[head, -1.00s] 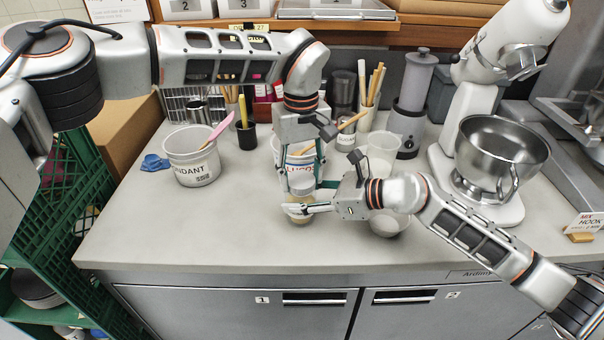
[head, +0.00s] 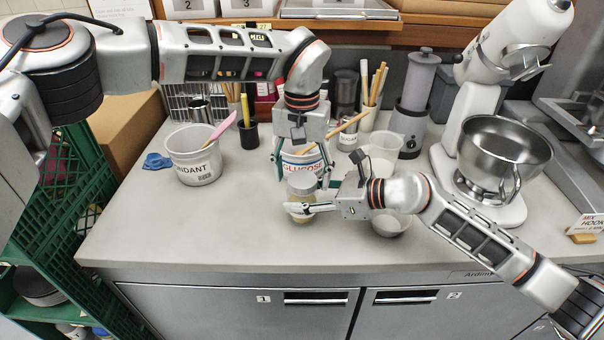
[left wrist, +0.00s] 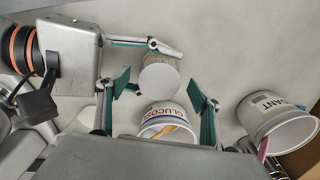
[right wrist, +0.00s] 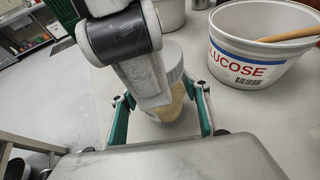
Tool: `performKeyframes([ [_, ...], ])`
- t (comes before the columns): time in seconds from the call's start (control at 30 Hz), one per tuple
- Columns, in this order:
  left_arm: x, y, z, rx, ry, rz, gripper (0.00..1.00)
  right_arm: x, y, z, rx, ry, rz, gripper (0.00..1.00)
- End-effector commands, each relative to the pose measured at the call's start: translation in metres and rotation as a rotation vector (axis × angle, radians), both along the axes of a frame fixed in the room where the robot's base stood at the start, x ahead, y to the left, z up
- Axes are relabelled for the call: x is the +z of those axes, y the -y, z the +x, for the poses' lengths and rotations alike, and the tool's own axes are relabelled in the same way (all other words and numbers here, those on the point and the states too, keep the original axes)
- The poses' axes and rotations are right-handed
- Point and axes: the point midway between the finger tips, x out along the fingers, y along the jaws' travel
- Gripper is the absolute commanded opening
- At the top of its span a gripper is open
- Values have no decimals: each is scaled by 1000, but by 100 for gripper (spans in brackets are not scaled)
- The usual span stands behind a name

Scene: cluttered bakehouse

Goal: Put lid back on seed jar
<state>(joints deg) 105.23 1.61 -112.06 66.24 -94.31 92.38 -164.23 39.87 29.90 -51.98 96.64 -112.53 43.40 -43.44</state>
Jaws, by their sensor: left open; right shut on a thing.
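The seed jar (head: 300,212) is a small clear jar with beige contents, upright near the counter's front. My right gripper (head: 312,208) is shut on its body from the right. The pale grey round lid (head: 302,184) is on top of the jar; it also shows from above in the left wrist view (left wrist: 159,78). I cannot tell if it is fully seated. My left gripper (head: 303,174) is open just above, its fingers apart on either side of the lid. In the right wrist view the left gripper hides much of the jar's top (right wrist: 171,58).
A white GLUCOSE tub (head: 303,164) with a wooden handle stands close behind the jar. The counter's front left is clear.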

Motion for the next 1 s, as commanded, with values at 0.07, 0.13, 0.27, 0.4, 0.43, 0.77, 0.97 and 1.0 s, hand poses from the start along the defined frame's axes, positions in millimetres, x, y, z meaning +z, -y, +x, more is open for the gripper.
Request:
performKeyframes([
  [0.07,7,0,1,1,2,-1,65,-1,0,0,0,-1,-2,0],
  [0.13,17,0,1,1,5,-1,65,-1,0,0,0,-1,-2,0],
  [0.27,39,0,1,1,6,-2,65,-1,0,0,0,-1,-2,0],
  [0.4,59,0,1,0,4,-1,65,-1,0,0,0,-1,-2,0],
  [0.43,62,0,0,0,3,-1,65,-1,0,0,0,-1,-2,0],
  [0.77,75,0,0,-1,1,0,65,-1,0,0,0,-1,-2,0],
  [0.97,74,0,0,-1,1,0,65,-1,0,0,0,-1,-2,66],
  [1.0,74,0,0,-1,1,-1,65,-1,0,0,0,-1,-2,66],
])
